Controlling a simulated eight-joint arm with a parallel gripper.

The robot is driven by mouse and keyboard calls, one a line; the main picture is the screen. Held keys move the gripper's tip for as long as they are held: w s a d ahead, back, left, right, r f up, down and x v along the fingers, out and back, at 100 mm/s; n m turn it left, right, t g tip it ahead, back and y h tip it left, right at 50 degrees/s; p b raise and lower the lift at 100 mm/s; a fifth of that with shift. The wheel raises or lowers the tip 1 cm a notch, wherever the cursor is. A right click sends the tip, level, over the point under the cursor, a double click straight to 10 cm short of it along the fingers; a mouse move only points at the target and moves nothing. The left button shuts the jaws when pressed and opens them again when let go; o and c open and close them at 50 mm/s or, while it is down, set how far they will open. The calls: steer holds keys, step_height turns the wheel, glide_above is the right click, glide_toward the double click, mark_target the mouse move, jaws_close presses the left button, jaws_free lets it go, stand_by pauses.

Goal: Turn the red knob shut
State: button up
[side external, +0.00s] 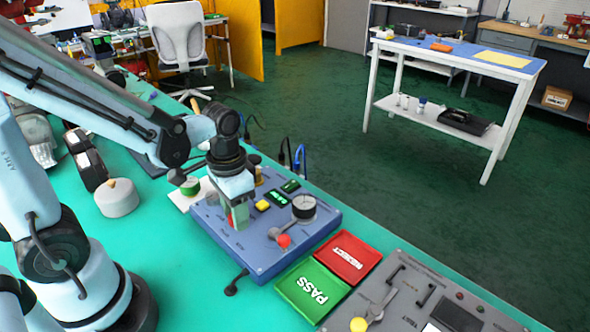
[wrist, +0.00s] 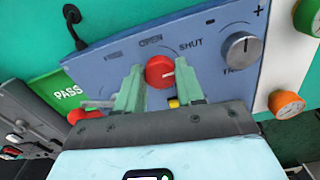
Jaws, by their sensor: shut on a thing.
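The red knob (wrist: 160,72) sits on the sloping face of the blue panel (wrist: 220,75). The words OPEN and SHUT are printed above it in the wrist view. A pale mark on the knob points to the right in that view, somewhat below the word SHUT. My gripper (wrist: 158,84) has its two pale green fingers on either side of the knob and is shut on it. In the side view my gripper (side external: 238,212) reaches down to the blue panel (side external: 265,258) and hides most of the red knob (side external: 231,221).
A red-ended lever (side external: 284,241) and a round gauge (side external: 303,206) stand on the panel's right. A grey dial (wrist: 240,48) is beside the knob. Green PASS (side external: 312,290) and red (side external: 346,256) trays lie right of the panel.

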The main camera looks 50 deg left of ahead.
steer(key=shift+m, duration=0.4)
steer(key=o, duration=1)
steer(key=shift+o, duration=0.2)
steer(key=shift+r, duration=0.1)
step_height(320, 180, up, 12)
stand_by(0.5)
steer(key=f+t, duration=0.1)
steer(key=t, duration=0.1)
steer(key=w+f+n+t, duration=0.1)
steer(key=t, duration=0.1)
steer(key=d+f+n+t, duration=0.1)
steer(key=t, duration=0.2)
steer(key=shift+w, duration=0.25)
